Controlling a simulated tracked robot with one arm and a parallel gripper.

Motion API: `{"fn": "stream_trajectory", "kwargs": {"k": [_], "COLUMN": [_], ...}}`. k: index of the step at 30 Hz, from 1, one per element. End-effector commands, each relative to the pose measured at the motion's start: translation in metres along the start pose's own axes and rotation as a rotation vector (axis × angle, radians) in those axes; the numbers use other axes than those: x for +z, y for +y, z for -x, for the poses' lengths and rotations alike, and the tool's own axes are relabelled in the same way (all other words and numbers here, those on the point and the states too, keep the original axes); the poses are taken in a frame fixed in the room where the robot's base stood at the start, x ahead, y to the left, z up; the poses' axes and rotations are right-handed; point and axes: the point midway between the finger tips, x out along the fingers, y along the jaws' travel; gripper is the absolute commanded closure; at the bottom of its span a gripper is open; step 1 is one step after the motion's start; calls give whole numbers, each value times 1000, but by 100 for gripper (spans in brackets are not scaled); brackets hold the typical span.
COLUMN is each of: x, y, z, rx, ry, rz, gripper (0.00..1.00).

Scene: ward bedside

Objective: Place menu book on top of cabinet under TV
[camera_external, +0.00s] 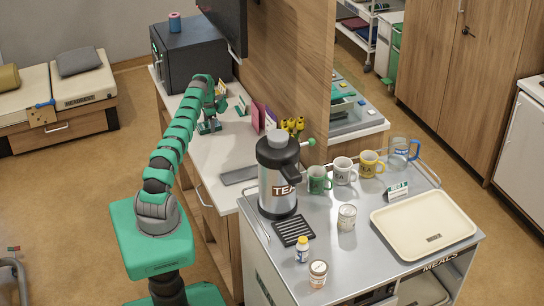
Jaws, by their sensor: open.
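The TV (228,20) is a dark panel on the wood partition. Under it stands a cabinet with a long white top (222,158). A thin upright magenta and purple item (257,118) stands towards the back of this top, against or near the partition; it may be the menu book, but its cover is too small to read. My gripper (209,128) is open over the white top, left of that item and apart from it. No object shows between its fingers. Part of the top behind my arm is hidden.
A dark box (190,55) with a spool on it fills the far end of the top. Yellow flowers (292,126) and a grey tray (238,175) are nearer. The tea trolley (375,262) at right holds an urn (278,178), mugs and a cream tray (423,225).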

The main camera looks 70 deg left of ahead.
Motion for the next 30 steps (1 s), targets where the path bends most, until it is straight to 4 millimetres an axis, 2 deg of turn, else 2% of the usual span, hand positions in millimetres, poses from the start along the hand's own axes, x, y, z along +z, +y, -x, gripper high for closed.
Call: {"fn": "stream_trajectory", "kwargs": {"k": [12, 30], "x": [0, 0], "y": [0, 0], "z": [37, 76], "rx": [-2, -1], "ry": [1, 0], "rz": [0, 0], "gripper": [11, 11]}}
